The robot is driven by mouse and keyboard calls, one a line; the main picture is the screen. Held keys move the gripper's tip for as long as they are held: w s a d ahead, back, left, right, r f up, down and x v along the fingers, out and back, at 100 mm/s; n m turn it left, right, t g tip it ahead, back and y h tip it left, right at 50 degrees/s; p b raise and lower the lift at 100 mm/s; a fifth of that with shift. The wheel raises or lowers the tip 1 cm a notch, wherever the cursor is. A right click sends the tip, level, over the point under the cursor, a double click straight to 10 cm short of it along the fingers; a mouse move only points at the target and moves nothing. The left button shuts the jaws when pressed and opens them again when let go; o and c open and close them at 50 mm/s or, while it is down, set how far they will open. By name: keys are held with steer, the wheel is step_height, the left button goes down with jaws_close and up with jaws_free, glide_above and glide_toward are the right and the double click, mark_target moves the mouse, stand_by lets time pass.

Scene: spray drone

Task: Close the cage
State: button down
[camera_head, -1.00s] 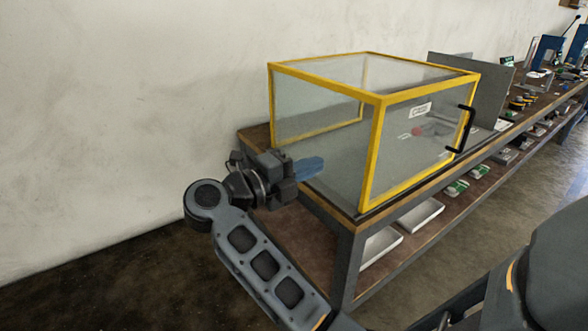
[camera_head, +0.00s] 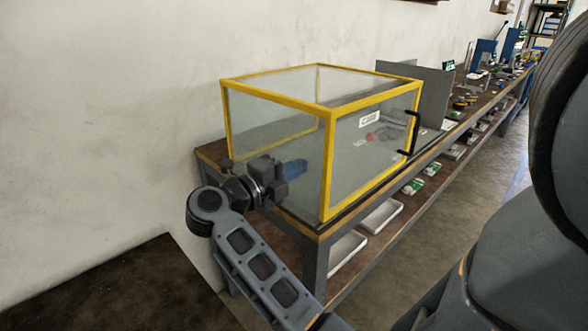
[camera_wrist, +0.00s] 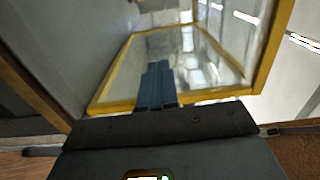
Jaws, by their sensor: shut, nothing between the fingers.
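The cage (camera_head: 328,150) is a clear-walled box with yellow edges on a bench. The face on its right side bears a black handle (camera_head: 413,132) and a small white label. I cannot tell whether that face is fully shut or slightly ajar. A small red thing (camera_head: 381,133) shows through the clear wall. My gripper (camera_head: 304,166) is shut and empty, its blue fingers in front of the cage's near-left wall; I cannot tell whether they touch it. In the wrist view, the blue fingers (camera_wrist: 158,66) lie together before a yellow-edged clear panel (camera_wrist: 112,92).
The dark-framed wooden bench (camera_head: 318,235) runs back to the right, with white trays (camera_head: 345,250) on its lower shelf. A grey panel (camera_head: 432,92) stands behind the cage, with various items farther along. A pale wall is at left; the floor right of the bench is open.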

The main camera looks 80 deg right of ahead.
steer(key=p+x, duration=0.6)
steer(key=x, duration=3.3)
steer(key=shift+s+r, duration=0.2)
steer(key=shift+s, duration=0.1)
steer(key=shift+s+r, duration=0.1)
